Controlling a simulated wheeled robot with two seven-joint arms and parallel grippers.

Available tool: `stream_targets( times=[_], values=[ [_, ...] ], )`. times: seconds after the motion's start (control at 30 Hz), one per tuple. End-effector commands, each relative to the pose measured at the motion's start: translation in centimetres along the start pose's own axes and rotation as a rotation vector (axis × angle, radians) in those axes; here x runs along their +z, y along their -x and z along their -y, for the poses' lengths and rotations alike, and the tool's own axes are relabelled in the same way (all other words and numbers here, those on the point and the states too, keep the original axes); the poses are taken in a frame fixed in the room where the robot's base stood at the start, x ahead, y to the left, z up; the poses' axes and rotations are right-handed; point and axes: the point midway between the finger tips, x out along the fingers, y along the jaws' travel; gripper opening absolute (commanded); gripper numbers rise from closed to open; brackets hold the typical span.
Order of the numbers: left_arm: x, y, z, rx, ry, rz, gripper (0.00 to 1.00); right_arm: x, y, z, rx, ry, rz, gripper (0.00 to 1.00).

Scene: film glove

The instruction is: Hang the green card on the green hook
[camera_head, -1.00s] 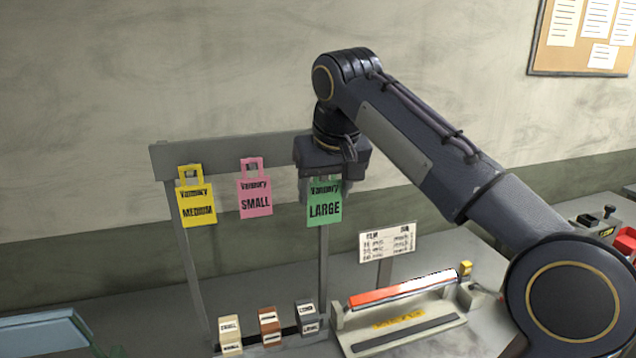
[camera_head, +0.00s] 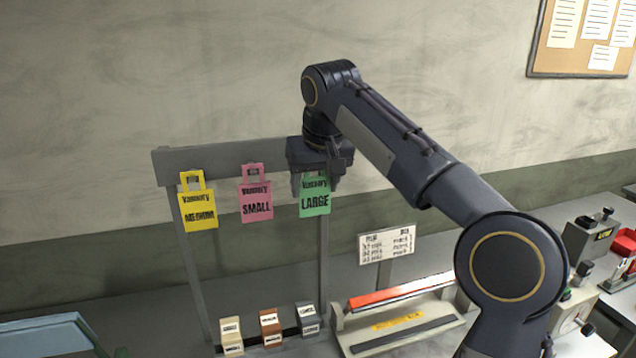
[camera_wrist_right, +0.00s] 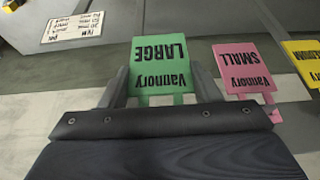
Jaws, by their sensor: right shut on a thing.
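The green card (camera_head: 314,201), marked LARGE, hangs upright below my right gripper (camera_head: 314,180) at the right end of the grey rail. My right gripper is shut on the card near its top handle. In the right wrist view the green card (camera_wrist_right: 161,65) shows upside down between the two fingers (camera_wrist_right: 160,90). The green hook is hidden behind the gripper and card, so I cannot tell whether the card is on it. My left gripper is not in view.
A yellow MEDIUM card (camera_head: 198,208) and a pink SMALL card (camera_head: 256,200) hang from the grey rail (camera_head: 225,158) to the left. Below stand several small blocks, including a grey one (camera_head: 307,318). A sealer with a red bar (camera_head: 375,298) and a sign (camera_head: 387,244) stand right.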

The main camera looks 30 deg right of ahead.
Motion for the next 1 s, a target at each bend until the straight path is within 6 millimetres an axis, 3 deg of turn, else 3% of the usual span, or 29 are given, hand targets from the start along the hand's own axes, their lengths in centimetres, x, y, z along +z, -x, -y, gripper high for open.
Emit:
stream_targets(
  times=[0.4, 1.0],
  values=[
    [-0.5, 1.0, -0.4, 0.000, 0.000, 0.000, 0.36, -2.3, -1.1, 0.0, 0.000, 0.000, 0.002, 0.33],
    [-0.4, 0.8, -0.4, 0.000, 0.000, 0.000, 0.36, -3.0, -2.5, 0.0, 0.001, 0.000, 0.000, 0.33]
  ],
)
